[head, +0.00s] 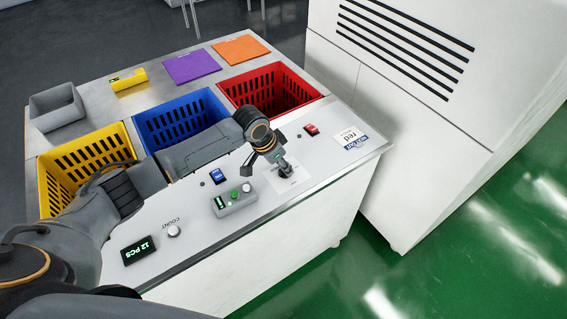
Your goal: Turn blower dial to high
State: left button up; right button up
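My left arm reaches in from the left across the crates. Its gripper (270,165) points down at the right part of the sloped white control panel (215,255). A small dark knob (286,171) by a white label (292,181) is at the fingertips and is partly covered by them; I take it for the blower dial. Its setting and the label's text are too small to read. I cannot tell whether the fingers touch the knob or how far they are closed. My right gripper is not in view.
Yellow (58,173), blue (159,129) and red (285,77) crates sit behind the panel. The panel also has a COUNT knob (174,231), a "12 PCS" display (138,251), a grey button box (235,201), and blue (218,176) and red (311,130) switches. A white cabinet (430,110) stands right.

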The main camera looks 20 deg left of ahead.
pick_arm(q)
jog(key=shift+w+d+f, duration=0.1)
jog(key=shift+d+f, duration=0.05)
jog(key=shift+f, duration=0.3)
jog(key=c, duration=0.7)
grip_shut()
